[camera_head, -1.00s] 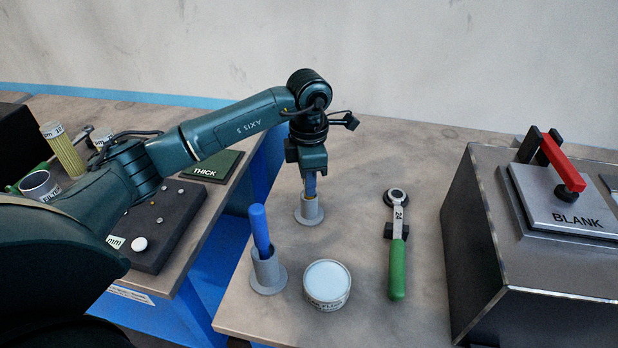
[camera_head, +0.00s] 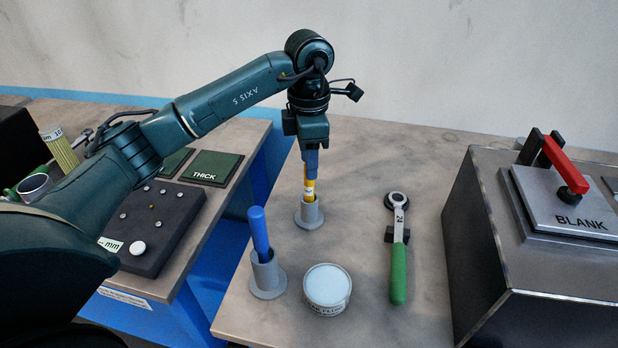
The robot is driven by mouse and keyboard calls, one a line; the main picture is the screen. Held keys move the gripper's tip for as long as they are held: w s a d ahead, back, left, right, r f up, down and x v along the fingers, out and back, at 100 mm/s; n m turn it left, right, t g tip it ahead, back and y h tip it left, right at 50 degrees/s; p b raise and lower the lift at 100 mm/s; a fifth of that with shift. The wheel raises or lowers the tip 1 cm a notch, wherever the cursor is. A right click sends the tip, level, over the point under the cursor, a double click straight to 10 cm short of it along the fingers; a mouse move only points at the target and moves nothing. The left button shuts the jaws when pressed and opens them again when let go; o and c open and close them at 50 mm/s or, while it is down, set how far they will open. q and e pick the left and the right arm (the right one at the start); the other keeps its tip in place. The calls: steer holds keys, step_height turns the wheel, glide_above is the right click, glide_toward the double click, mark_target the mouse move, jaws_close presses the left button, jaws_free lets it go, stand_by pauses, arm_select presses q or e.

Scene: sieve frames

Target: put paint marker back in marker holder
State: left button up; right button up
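A yellow paint marker (camera_head: 309,188) stands upright with its lower end in a grey cylindrical holder (camera_head: 309,215) on the right-hand bench. My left gripper (camera_head: 310,165) points down from above, with its fingers at the marker's upper part. The fingers overlap in this view, so the gap between them and any grip on the marker cannot be judged. A blue marker (camera_head: 259,230) stands slightly tilted in a second grey holder (camera_head: 268,276), nearer and to the left. My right gripper is not in view.
A round tub (camera_head: 327,288) with a pale top and a green-handled wrench (camera_head: 398,270) lie close to the right. A metal box (camera_head: 500,250) marked BLANK stands at the far right. A gap separates this bench from the left bench (camera_head: 205,240).

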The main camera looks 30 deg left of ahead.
arm_select(q)
step_height(320, 180, up, 6)
steer(key=shift+f, duration=0.1)
steer(key=shift+f, duration=0.1)
stand_by(0.5)
